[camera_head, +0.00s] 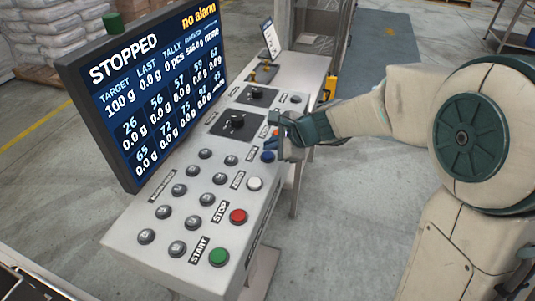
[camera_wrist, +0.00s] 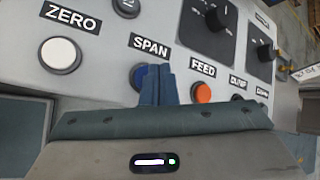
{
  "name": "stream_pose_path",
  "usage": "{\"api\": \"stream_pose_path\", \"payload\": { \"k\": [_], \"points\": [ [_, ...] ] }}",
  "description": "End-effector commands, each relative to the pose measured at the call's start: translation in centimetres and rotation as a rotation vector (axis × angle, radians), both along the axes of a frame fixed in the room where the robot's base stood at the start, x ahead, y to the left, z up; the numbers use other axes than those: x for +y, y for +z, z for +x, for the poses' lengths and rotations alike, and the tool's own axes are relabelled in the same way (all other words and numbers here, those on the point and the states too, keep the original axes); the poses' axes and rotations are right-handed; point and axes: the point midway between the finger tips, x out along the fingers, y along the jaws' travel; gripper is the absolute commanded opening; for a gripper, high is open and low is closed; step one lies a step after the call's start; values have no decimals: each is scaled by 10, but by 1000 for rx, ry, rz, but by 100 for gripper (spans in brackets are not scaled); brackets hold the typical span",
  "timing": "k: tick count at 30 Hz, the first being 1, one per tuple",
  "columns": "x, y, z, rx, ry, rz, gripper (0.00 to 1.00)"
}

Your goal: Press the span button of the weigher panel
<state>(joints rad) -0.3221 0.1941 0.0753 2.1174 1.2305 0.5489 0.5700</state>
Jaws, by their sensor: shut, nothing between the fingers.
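The weigher panel (camera_head: 185,222) is a grey sloped console. Its span button is blue (camera_head: 267,156); in the wrist view the span button (camera_wrist: 138,74) sits below the SPAN label (camera_wrist: 151,46) and is partly hidden by my fingers. My gripper (camera_head: 273,146) is shut and empty, with its blue-grey fingertips (camera_wrist: 158,70) right at the span button, covering its right side. I cannot tell whether the tips touch it or whether it is pressed in. The screen (camera_head: 150,92) reads STOPPED, target 100 g and "no alarm".
The white zero button (camera_wrist: 60,54) is left of span in the wrist view; the orange feed button (camera_wrist: 202,93) is close on the right. The red stop button (camera_head: 238,216) and green start button (camera_head: 219,257) are nearer the front. Black rotary knobs (camera_head: 237,121) stand behind. Open floor lies right of the console.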

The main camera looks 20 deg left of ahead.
Motion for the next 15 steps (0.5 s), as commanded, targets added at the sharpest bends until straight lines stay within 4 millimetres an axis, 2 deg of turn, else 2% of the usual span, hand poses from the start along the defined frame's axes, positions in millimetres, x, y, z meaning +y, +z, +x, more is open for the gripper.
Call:
{"api": "stream_pose_path", "payload": {
  "k": [15],
  "points": [
    [0,-9,0,0,0,0,0]
  ]
}}
